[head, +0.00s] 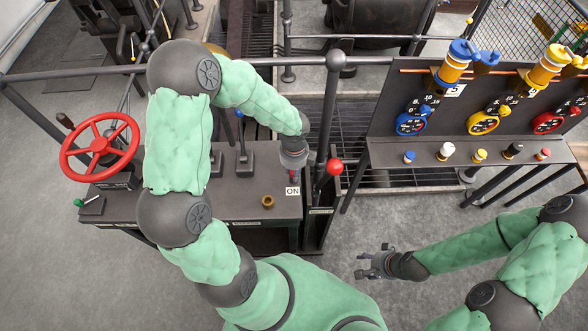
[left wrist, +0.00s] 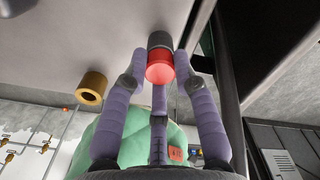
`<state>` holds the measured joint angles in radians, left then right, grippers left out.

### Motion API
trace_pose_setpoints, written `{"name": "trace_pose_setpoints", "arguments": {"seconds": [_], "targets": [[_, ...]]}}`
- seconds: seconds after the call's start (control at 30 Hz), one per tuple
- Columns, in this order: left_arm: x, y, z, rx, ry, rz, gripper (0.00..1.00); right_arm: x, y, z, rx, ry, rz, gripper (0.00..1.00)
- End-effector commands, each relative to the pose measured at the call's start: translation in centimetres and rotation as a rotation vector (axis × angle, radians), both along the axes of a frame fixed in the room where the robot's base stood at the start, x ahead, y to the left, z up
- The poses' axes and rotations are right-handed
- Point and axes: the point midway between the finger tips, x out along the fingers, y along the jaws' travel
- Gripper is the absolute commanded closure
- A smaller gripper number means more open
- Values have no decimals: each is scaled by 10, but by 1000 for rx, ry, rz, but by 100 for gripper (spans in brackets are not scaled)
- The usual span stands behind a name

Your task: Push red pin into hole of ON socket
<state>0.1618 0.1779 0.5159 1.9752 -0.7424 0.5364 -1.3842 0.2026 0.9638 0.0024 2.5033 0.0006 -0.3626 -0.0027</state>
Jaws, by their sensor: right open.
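The red pin (left wrist: 160,70) is between the fingers of my left gripper (left wrist: 158,58) in the left wrist view, with the fingertips closed around it. In the head view my left gripper (head: 294,162) points down over the right end of the console, just behind the ON label (head: 292,191). A dark round part (left wrist: 160,41) lies in line with the pin's far end; I cannot tell whether it is the ON socket or how deep the pin sits. The socket's hole is hidden. My right gripper (head: 376,264) is open and empty above the floor.
A brass ring-shaped socket (head: 268,201) sits on the console (head: 235,205) to the left of the ON label. A lever with a red ball (head: 334,167) stands close to the right of my left gripper. A red handwheel (head: 99,147) is at left, a gauge panel (head: 470,110) at right.

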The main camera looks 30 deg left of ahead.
Motion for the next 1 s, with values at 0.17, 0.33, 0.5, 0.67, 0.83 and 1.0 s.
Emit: {"name": "trace_pose_setpoints", "arguments": {"seconds": [0.17, 0.33, 0.5, 0.67, 0.83, 1.0], "targets": [[0, 0, 0, 0, 0, 0, 44, 0, 0, 0, 0, 0, 0, 48], [0, 0, 0, 0, 0, 0, 44, 0, 0, 0, 0, 0, 0, 48], [0, 0, 5, 1, -1, 0, 44, 0, 0, 0, 0, 0, 0, 48], [1, 0, 27, 2, -5, 0, 44, 0, 0, 0, 0, 0, 0, 48], [2, 0, 61, 0, -5, 0, 44, 0, 0, 0, 0, 0, 0, 48], [1, -1, 92, -1, -5, 1, 44, 0, 0, 0, 0, 0, 0, 48]]}}
